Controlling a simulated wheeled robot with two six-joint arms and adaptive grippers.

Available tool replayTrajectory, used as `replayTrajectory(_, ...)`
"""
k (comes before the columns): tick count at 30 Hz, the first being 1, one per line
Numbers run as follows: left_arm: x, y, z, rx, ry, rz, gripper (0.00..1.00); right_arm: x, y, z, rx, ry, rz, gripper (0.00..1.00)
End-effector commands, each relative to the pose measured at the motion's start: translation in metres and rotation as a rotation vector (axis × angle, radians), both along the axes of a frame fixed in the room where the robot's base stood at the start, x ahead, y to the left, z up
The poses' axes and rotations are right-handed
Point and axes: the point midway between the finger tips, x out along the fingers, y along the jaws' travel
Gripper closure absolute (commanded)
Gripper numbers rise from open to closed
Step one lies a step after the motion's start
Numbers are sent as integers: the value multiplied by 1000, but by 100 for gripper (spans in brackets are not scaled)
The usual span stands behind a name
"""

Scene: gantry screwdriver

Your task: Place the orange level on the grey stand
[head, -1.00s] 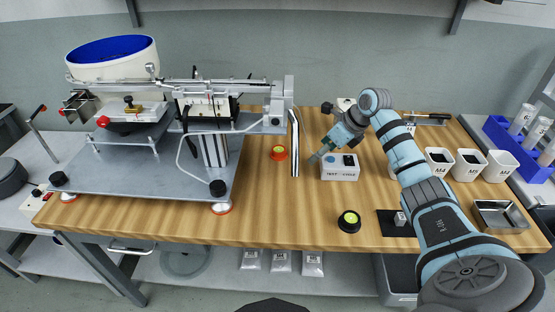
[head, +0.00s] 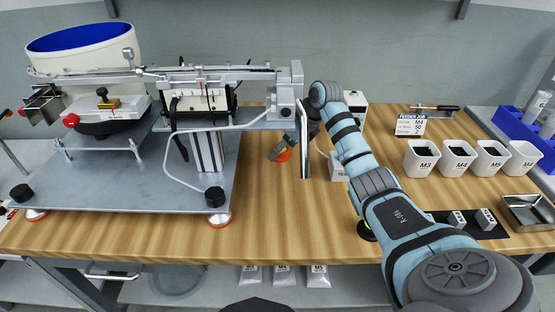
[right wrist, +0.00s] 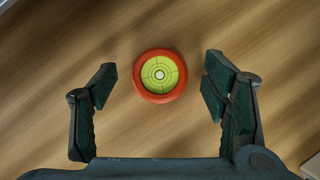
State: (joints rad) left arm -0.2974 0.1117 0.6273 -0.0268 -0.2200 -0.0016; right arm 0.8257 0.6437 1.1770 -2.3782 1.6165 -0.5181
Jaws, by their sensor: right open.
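The orange level (head: 284,156) lies on the wooden table, right of the machine's column, partly hidden by my right gripper (head: 277,148). In the right wrist view the orange level (right wrist: 160,76) is a round orange ring with a yellow-green bubble face. It sits between the spread fingers of my right gripper (right wrist: 160,80), with a gap on both sides, and nothing is held. A grey plate stand (head: 130,190) on red-ringed feet carries the screw-feeding machine on the left. Its top has bare areas at the front. My left gripper is out of view.
A second, dark level (head: 366,231) is mostly behind my right arm. White cups (head: 421,158), a black mat with grey blocks (head: 459,218) and a metal tray (head: 527,212) are right. The front middle table is clear.

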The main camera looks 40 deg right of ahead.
Motion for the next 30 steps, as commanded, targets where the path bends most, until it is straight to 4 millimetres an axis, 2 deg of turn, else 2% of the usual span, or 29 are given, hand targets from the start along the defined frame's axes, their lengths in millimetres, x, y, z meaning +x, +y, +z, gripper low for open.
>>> replayTrajectory(1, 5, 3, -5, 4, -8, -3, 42, 1, 0, -5, -1, 0, 0, 31)
replayTrajectory(6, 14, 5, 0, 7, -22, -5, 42, 2, 2, -1, -2, -1, 1, 31)
replayTrajectory(17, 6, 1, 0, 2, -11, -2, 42, 1, 1, -1, -1, 0, 2, 89)
replayTrajectory(30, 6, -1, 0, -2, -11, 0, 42, -1, -1, -1, -2, 4, -1, 91)
